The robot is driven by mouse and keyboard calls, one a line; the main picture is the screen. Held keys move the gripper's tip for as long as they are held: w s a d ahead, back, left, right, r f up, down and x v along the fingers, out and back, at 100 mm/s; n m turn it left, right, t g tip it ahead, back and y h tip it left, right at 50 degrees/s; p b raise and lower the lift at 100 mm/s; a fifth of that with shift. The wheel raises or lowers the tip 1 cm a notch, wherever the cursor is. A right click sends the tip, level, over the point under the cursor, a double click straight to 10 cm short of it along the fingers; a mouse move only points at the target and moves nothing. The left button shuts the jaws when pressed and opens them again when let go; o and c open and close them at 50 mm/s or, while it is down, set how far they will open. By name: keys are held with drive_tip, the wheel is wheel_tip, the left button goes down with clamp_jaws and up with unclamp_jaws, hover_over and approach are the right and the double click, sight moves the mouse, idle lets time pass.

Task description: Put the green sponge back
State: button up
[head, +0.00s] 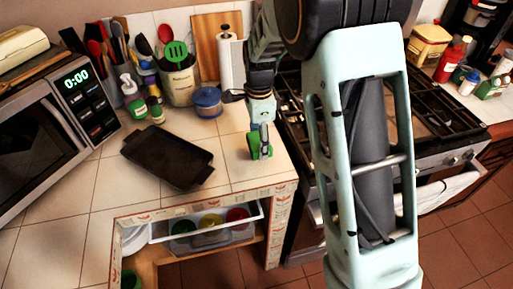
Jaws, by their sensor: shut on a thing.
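The green sponge (254,146) is at the tip of my gripper (260,136), just above or on the tiled counter near its right end, left of the stove. My gripper points down and is shut on the sponge. The frame does not show clearly whether the sponge touches the counter. My arm covers much of the middle and right of the view.
A dark baking tray (168,157) lies on the counter. A microwave (45,125) stands at left. A blue container (208,103), a utensil crock (178,85) and bottles stand behind. Below, an open drawer (190,226) holds coloured items. The stove (440,120) is right.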

sight(257, 149)
drive_tip(key=shift+w+a+f, duration=0.1)
drive_tip(key=shift+a+f, duration=0.05)
drive_tip(key=shift+f, duration=0.85)
drive_tip(key=shift+w+a+f, duration=0.1)
drive_tip(key=shift+a+f, duration=0.05)
drive_tip(key=shift+f, duration=0.85)
drive_tip(key=shift+f, duration=0.15)
drive_tip(key=o, duration=1)
wheel_tip(257, 149, up, 12)
drive_tip(key=shift+r, duration=0.15)
